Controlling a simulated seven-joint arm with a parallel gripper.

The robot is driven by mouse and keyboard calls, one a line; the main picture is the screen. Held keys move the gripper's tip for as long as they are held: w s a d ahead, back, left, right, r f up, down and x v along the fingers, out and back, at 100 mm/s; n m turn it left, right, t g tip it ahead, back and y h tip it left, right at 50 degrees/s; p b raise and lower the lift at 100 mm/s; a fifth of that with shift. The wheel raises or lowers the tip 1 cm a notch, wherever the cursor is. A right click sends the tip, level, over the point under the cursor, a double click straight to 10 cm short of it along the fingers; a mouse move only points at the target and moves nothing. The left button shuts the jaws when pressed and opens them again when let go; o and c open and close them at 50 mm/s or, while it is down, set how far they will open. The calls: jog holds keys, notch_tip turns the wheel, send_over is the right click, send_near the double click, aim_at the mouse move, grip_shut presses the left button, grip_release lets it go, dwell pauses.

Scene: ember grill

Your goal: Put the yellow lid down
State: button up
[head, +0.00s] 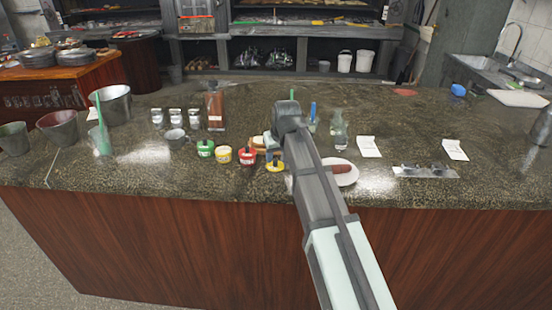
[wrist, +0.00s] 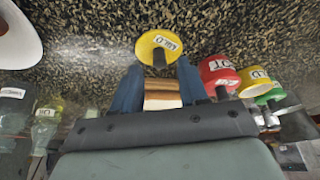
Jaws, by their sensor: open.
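The yellow lid (head: 275,167) lies on the dark stone counter to the right of the red jar (head: 247,157), near the front edge. In the wrist view the yellow lid (wrist: 158,41) shows its label and a dark knob, just beyond my fingertips. My gripper (wrist: 158,67) is open, with the two blue fingers apart and nothing held between them. The knob appears close to the gap between the fingertips; I cannot tell if they touch. In the head view my arm hides most of the gripper.
A yellow jar (head: 221,155) and a green jar (head: 205,148) stand left of the red one. A white plate (head: 349,180) with a sausage is to the right of my arm. A brown, bread-like item (wrist: 163,96) shows between my fingers. Glass bottles stand behind.

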jog(key=v, duration=1)
